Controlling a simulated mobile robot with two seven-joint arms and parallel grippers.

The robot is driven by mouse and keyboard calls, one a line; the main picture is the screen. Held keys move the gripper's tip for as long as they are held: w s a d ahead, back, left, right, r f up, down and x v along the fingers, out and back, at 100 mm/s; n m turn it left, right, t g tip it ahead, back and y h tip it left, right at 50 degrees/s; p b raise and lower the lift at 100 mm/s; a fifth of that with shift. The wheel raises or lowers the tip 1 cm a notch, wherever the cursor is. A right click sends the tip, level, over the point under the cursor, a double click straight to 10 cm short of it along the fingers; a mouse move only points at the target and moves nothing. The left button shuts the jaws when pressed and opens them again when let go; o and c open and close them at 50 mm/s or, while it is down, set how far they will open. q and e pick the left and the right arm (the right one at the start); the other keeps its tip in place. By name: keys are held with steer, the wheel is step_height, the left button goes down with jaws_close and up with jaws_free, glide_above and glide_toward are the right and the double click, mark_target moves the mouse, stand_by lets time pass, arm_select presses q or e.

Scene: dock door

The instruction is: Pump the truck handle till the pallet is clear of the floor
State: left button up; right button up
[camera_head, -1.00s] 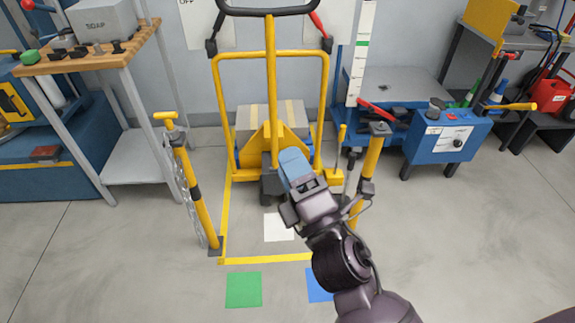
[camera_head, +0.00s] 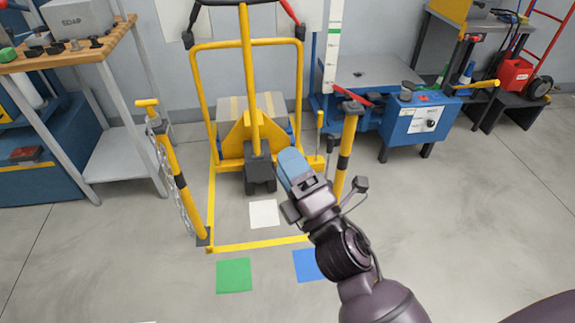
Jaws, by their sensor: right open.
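The yellow pallet truck (camera_head: 243,143) stands upright against the back wall, inside a yellow floor outline. Its yellow handle shaft (camera_head: 246,80) rises to a dark loop grip (camera_head: 235,3), cut off by the top edge of the view. A load with yellow stripes (camera_head: 226,107) sits behind its frame. The pallet under it is mostly hidden, so I cannot tell its height from the floor. My right gripper (camera_head: 291,165), with pale blue fingers, is in front of the truck's lower right side and looks apart from the handle. It is open and holds nothing. My left gripper is out of view.
Yellow posts stand left (camera_head: 180,190) and right (camera_head: 347,150) of the outlined bay. A white gauge board (camera_head: 331,50) with a green mark stands right of the truck. A blue machine (camera_head: 415,122) is further right, a workbench (camera_head: 70,58) left. Front floor is open.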

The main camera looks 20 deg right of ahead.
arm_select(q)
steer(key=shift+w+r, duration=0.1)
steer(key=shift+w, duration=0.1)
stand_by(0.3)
arm_select(e)
steer(key=s+d+f+m+g+h, duration=0.2)
steer(key=s+d+f+m+g, duration=0.15)
steer(key=s+f+m, duration=0.35)
steer(key=s+d+f+m+g+h, duration=0.25)
steer(key=s+d+f+m, duration=0.2)
steer(key=f, duration=0.45)
steer(key=s+d+f+m+g, duration=0.3)
steer(key=s+f+m+g, duration=0.45)
steer(key=s, duration=0.55)
arm_select(q)
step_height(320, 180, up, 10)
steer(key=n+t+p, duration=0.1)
steer(key=p, duration=1.1)
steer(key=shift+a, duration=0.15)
arm_select(e)
step_height(320, 180, up, 8)
steer(key=m+t, duration=0.1)
steer(key=t, duration=0.1)
steer(key=shift+s+d+m, duration=0.15)
steer(key=shift+s+m, duration=0.25)
steer(key=shift+s, duration=0.05)
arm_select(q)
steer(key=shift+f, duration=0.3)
arm_select(e)
steer(key=shift+f+y, duration=0.25)
